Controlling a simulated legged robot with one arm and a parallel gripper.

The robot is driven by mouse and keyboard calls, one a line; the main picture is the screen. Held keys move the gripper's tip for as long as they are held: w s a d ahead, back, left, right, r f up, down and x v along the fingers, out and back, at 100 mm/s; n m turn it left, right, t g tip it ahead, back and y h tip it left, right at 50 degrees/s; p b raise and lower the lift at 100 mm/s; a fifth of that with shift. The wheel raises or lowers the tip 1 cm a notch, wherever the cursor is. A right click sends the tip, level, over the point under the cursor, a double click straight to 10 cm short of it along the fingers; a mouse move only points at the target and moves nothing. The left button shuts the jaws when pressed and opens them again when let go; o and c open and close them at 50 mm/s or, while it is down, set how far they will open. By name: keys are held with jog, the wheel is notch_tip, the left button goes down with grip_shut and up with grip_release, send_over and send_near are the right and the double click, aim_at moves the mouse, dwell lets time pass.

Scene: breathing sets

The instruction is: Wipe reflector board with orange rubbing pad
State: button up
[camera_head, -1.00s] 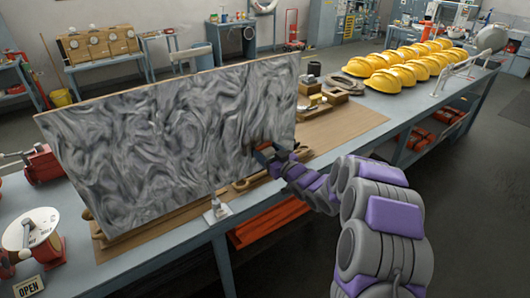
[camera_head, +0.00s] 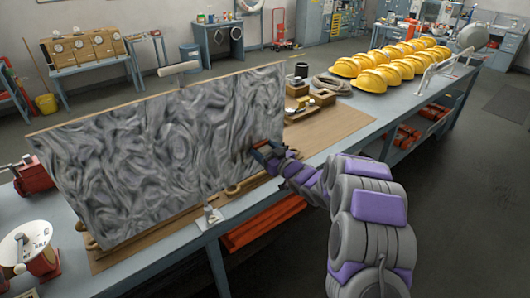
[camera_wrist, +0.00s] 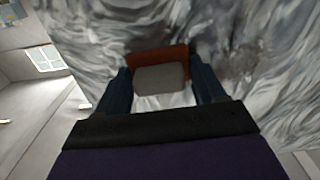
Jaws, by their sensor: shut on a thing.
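The reflector board (camera_head: 160,145) is a large upright panel with a swirled grey, smeared surface, standing on the bench at the left in the head view. It fills much of the wrist view (camera_wrist: 240,45) too. My gripper (camera_head: 267,152) is in front of the board's right part, close to its face. In the wrist view my gripper (camera_wrist: 163,88) is shut on a pad with an orange-brown layer and a grey block, the orange rubbing pad (camera_wrist: 160,58). The orange side faces the board and appears at or very near its surface; exact contact is hard to tell.
The blue-grey bench (camera_head: 350,118) carries several yellow hard hats (camera_head: 385,68) at the back right. Wooden blocks and a dark cup (camera_head: 301,70) stand just right of the board. A small metal clamp (camera_head: 209,215) stands before the board.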

aim_at(243, 149)
jog(key=shift+s+a+f+b, duration=0.1)
jog(key=shift+s+a+b, duration=0.45)
jog(key=shift+a, duration=0.35)
jog(key=shift+s+a+r+b, duration=0.1)
jog(key=shift+s+a+b, duration=0.4)
jog(key=shift+a, duration=0.4)
jog(key=shift+s+a+f+b, duration=0.1)
jog(key=shift+s+a+b, duration=0.25)
jog(key=shift+s+a, duration=0.45)
jog(key=shift+s+a+b, duration=0.5)
jog(key=shift+s+a, duration=0.25)
jog(key=shift+a, duration=0.45)
jog(key=shift+s+a+b, duration=0.45)
jog(key=shift+s+a, duration=0.35)
jog(key=shift+a, duration=0.35)
jog(key=shift+s+a+b, duration=0.5)
jog(key=shift+s+a, duration=0.25)
jog(key=shift+a, duration=0.45)
jog(key=shift+d+r+p, duration=0.1)
jog(key=shift+r+p, duration=0.5)
jog(key=shift+r, duration=0.6)
jog(key=shift+w+d+r+p, duration=0.1)
jog(key=shift+w+d+p, duration=0.7)
jog(key=shift+d, duration=0.3)
jog(key=shift+w+d+p, duration=0.65)
jog(key=shift+d, duration=0.35)
jog(key=shift+w+d+p, duration=0.6)
jog(key=shift+w+d, duration=0.05)
jog(key=shift+d, duration=0.35)
